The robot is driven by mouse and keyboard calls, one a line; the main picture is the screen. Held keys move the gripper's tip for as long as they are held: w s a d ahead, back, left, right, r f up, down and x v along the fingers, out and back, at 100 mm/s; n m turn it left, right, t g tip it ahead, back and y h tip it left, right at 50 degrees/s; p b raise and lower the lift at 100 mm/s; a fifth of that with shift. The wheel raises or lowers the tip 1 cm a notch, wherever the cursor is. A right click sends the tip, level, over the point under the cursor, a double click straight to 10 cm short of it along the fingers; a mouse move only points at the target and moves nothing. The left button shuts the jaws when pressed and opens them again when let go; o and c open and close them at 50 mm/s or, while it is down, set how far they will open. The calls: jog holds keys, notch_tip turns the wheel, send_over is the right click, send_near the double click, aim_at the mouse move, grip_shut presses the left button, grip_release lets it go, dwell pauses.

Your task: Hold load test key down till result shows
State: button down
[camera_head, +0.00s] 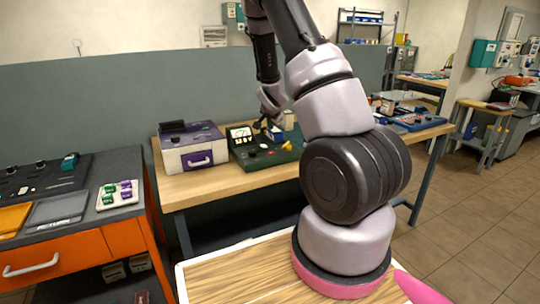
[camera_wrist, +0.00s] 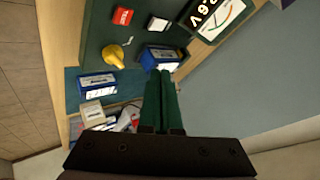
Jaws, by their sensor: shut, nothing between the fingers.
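The green tester (camera_head: 268,157) stands on the wooden bench, with a lit meter (camera_head: 240,135) at its left. In the wrist view the tester panel (camera_wrist: 105,42) carries a red key (camera_wrist: 122,16), a white key (camera_wrist: 158,24) and a yellow knob (camera_wrist: 114,55). The key lettering is too small to read, so I cannot tell which is the load test key. The meter (camera_wrist: 222,16) shows a needle dial and digits ending in 2.6V. My gripper (camera_wrist: 160,72) is shut and empty, its fingertips in front of a blue battery (camera_wrist: 161,57), apart from both keys.
A purple and white case (camera_head: 192,150) stands left of the tester. Another blue battery (camera_wrist: 97,86) lies beside the panel in the wrist view. An orange cabinet (camera_head: 75,255) with trays stands at the left. Bare bench (camera_head: 215,182) lies in front of the tester.

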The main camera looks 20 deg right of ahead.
aim_at(270, 153)
jog(key=shift+f, duration=4.35)
jog(key=shift+f, duration=0.1)
jog(key=shift+f, duration=0.35)
jog(key=shift+f, duration=0.35)
dwell(1.6)
dwell(0.6)
jog(key=shift+r, duration=0.8)
jog(key=shift+r, duration=0.1)
